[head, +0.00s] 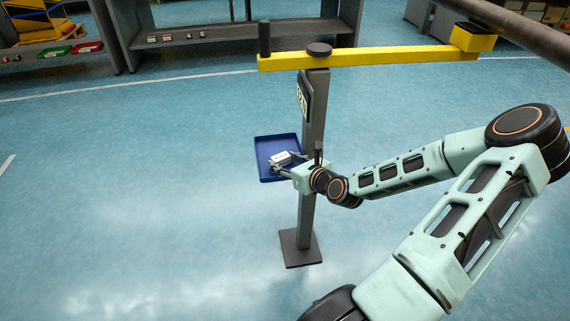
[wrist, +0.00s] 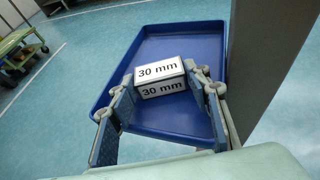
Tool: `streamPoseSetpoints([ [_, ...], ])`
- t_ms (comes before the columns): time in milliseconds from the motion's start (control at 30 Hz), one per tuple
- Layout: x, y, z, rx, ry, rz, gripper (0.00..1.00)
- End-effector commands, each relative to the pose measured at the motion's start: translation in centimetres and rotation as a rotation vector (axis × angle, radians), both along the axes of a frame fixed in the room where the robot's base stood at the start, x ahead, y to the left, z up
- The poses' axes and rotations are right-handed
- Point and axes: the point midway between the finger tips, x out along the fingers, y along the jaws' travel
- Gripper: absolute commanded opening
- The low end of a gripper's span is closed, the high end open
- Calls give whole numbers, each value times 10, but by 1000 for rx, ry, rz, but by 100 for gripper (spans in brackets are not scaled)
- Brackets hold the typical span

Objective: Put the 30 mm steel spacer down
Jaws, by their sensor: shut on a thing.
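The 30 mm steel spacer (wrist: 160,80) is a small pale block with "30 mm" printed on two faces. My gripper (wrist: 160,90) is shut on it, with a finger at each side of the block. In the wrist view the spacer shows against the blue tray (wrist: 185,38); I cannot tell whether it touches the tray's floor. In the head view the spacer (head: 281,158) is small and over the tray (head: 265,148), with my gripper (head: 283,163) reaching in from the right.
A grey post (head: 312,120) on a flat foot (head: 300,248) stands right beside the tray. A yellow gate bar (head: 370,58) crosses its top. A grey bench (head: 230,38) with small items stands at the back. The floor at left is clear.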

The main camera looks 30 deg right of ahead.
Motion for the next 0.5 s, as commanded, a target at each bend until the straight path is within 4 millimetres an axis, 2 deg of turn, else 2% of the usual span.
streamPoseSetpoints([
  [200, 1, 0, 0, 1, -3, -1, 3],
  [233, 0, 0, -2, 1, 0, -2, 46],
  [367, 0, 0, -1, 1, 0, -1, 61],
  [500, 0, 0, -1, 1, 0, -1, 62],
])
